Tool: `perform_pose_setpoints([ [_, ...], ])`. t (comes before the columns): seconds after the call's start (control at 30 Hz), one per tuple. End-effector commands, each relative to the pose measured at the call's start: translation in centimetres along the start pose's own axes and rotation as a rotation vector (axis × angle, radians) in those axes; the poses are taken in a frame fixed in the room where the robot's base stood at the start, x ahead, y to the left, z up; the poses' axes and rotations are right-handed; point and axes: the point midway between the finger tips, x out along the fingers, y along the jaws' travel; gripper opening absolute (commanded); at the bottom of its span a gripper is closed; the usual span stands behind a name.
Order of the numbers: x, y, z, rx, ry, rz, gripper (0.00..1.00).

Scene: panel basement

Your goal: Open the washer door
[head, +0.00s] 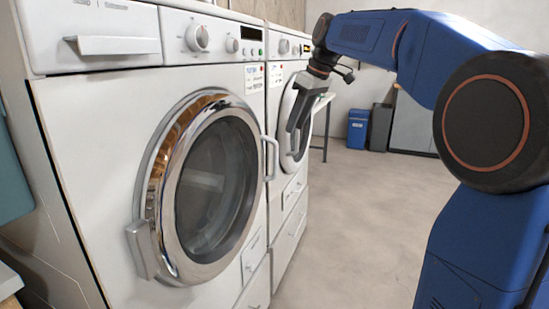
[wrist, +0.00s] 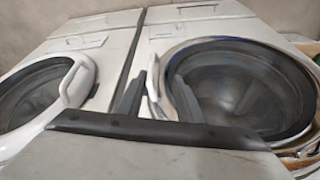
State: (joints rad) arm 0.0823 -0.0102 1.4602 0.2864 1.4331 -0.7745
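The nearer white washer (head: 98,140) has a round glass door (head: 215,185) in a chrome ring, and the door looks shut. The door's handle (head: 270,158) is a pale vertical bar on its right side. My gripper (head: 298,130) is to the right of this handle, apart from it, in front of the second washer. In the wrist view the chrome-ringed door (wrist: 240,85) is at the right. The two dark fingers of my gripper (wrist: 160,88) are spread, and the handle (wrist: 154,98) shows between them, farther off. Nothing is held.
A second washer (head: 285,75) with a white-ringed door (wrist: 40,95) stands beside the first. A blue bin (head: 358,128), a dark bin (head: 380,126) and a grey cabinet (head: 414,124) stand at the back wall. The floor (head: 350,215) before the washers is clear.

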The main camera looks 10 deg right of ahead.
Motion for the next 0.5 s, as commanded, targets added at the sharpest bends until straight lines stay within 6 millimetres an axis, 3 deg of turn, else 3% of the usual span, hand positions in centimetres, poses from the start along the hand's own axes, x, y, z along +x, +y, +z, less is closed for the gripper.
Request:
perform_pose_setpoints([
  [0.1, -0.1, 1.1, -1.4, -0.032, 0.006, -0.013, 0.33],
  [0.27, 0.1, 1.5, -2.0, -0.050, 0.007, -0.020, 0.33],
  [0.5, 3.0, 1.4, -1.9, -0.049, 0.006, -0.021, 0.33],
])
